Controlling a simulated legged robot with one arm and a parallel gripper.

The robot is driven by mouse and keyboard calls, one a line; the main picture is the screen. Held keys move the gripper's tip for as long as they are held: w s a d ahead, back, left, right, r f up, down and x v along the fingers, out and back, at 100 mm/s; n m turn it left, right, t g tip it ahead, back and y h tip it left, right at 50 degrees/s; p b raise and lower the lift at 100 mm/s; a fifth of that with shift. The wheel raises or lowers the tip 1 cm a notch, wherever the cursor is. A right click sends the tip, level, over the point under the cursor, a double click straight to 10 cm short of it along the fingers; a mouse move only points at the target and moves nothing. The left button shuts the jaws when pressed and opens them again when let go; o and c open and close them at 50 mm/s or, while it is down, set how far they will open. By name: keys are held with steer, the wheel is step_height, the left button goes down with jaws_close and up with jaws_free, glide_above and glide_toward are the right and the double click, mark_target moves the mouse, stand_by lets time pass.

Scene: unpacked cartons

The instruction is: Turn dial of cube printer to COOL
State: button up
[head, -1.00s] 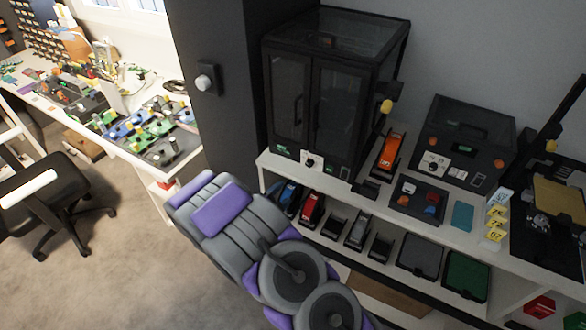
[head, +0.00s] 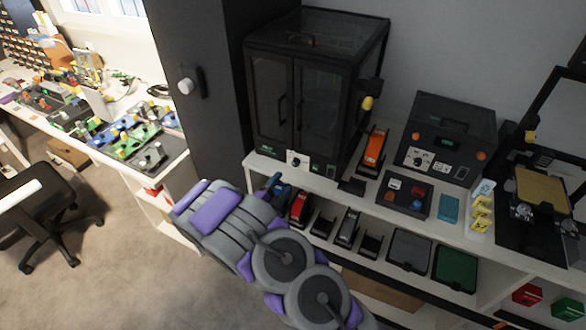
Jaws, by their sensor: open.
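A tall, boxy black enclosed machine (head: 270,110), apparently the cube printer, stands at the left end of the white shelf unit. It has two dark glazed doors and a clear lid. The plate's lettering is too small to read, so I cannot tell the setting. My gripper is not in view; grey and purple links of mine cross the lower middle, in front of the shelf.
A lower black machine (head: 452,125) with its own dial plate stands further right. An open-frame printer (head: 545,190) is at the right edge. Small trays and tools fill the shelves. A dark column (head: 190,130) and a cluttered workbench lie left. A chair (head: 35,205) stands on open carpet.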

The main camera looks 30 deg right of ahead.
mark_target(295, 165)
steer(key=b+x, duration=0.1)
steer(key=x, duration=0.8)
steer(key=shift+w+d, duration=0.3)
steer(key=shift+c, duration=0.3)
jaws_close()
steer(key=shift+n, duration=0.4)
steer(key=n+p, duration=0.3)
steer(key=shift+n, duration=0.4)
steer(key=shift+n+p, duration=1.35)
steer(key=shift+n, duration=0.85)
